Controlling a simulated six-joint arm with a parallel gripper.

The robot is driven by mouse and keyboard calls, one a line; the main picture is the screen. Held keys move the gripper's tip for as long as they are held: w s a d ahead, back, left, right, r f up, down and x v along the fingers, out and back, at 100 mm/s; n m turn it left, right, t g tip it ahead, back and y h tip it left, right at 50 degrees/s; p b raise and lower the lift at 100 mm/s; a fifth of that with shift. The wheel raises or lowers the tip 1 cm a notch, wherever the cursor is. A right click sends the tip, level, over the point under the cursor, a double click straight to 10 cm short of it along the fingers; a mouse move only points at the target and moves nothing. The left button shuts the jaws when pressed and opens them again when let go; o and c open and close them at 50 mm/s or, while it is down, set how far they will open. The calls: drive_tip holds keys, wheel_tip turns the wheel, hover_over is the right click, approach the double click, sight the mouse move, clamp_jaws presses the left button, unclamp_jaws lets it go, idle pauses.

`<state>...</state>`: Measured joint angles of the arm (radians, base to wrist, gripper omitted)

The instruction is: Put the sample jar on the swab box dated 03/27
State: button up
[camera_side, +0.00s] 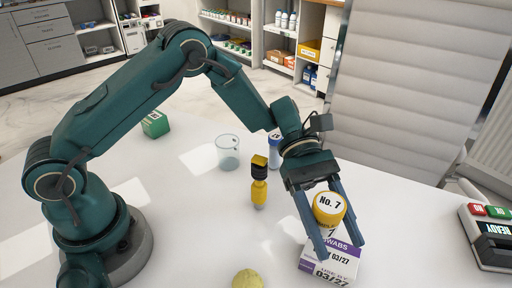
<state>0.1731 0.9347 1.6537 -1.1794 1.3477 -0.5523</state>
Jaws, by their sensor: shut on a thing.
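The swab box (330,269) is white and purple and reads "SWABS" and "03/27". It stands on the table below the jar. The jar is over the box in this view; I cannot tell whether its base touches the box top. The fingers and the jar hide part of the box's top.
A yellow and black bottle (259,190), a clear beaker (228,157) and a blue and white tube (273,150) stand behind and left. A device with buttons (490,240) is at right.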

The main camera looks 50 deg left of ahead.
sight(329, 247)
drive_tip(key=shift+f, duration=1.9)
drive_tip(key=shift+f, duration=0.1)
drive_tip(key=o, duration=1.4)
